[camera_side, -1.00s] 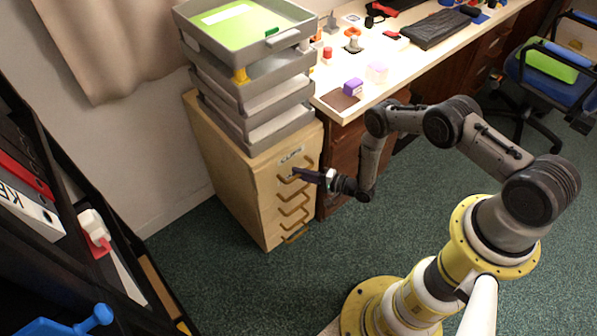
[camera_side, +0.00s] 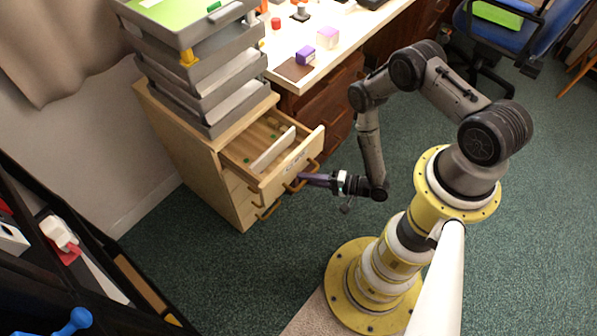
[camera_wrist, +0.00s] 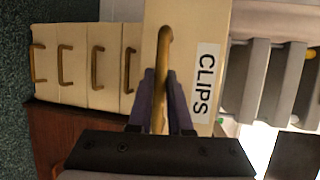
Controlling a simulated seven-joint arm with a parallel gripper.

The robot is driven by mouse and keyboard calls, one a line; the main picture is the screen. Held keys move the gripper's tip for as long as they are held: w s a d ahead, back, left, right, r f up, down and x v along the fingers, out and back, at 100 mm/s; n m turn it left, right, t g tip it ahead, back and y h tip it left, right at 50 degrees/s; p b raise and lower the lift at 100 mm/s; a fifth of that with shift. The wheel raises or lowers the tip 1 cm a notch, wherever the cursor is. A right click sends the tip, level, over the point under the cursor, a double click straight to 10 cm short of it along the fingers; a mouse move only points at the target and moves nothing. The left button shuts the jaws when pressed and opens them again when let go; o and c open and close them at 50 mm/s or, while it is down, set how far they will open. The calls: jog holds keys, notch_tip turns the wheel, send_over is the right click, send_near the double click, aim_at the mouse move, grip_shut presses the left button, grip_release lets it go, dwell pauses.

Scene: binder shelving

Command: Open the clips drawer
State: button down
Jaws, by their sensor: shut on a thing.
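The clips drawer (camera_side: 272,158) is the top drawer of a light wooden cabinet (camera_side: 190,150). It is pulled well out, and its inside shows a white divider and small green bits. In the wrist view its front (camera_wrist: 187,30) carries a label (camera_wrist: 204,82) reading CLIPS. Its wooden handle (camera_wrist: 164,50) runs between the two purple fingers of my gripper (camera_wrist: 162,88). My gripper (camera_side: 308,181) is shut on this handle, in front of the drawer. The fingers hide part of the handle.
Several closed drawers with handles (camera_wrist: 97,68) lie below the clips drawer. Stacked grey trays (camera_side: 200,85) stand on the cabinet. A desk (camera_side: 340,40) with a purple box (camera_side: 305,55) is beside it. A dark shelf (camera_side: 90,260) is at left. Carpet (camera_side: 230,285) in front is clear.

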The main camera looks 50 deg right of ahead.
jog(key=shift+s, duration=0.15)
jog(key=c, duration=0.8)
grip_release()
jog(key=shift+c, duration=0.2)
jog(key=v, duration=0.7)
jog(key=shift+s+d, duration=0.15)
jog(key=shift+s, duration=0.05)
jog(key=shift+r, duration=0.1)
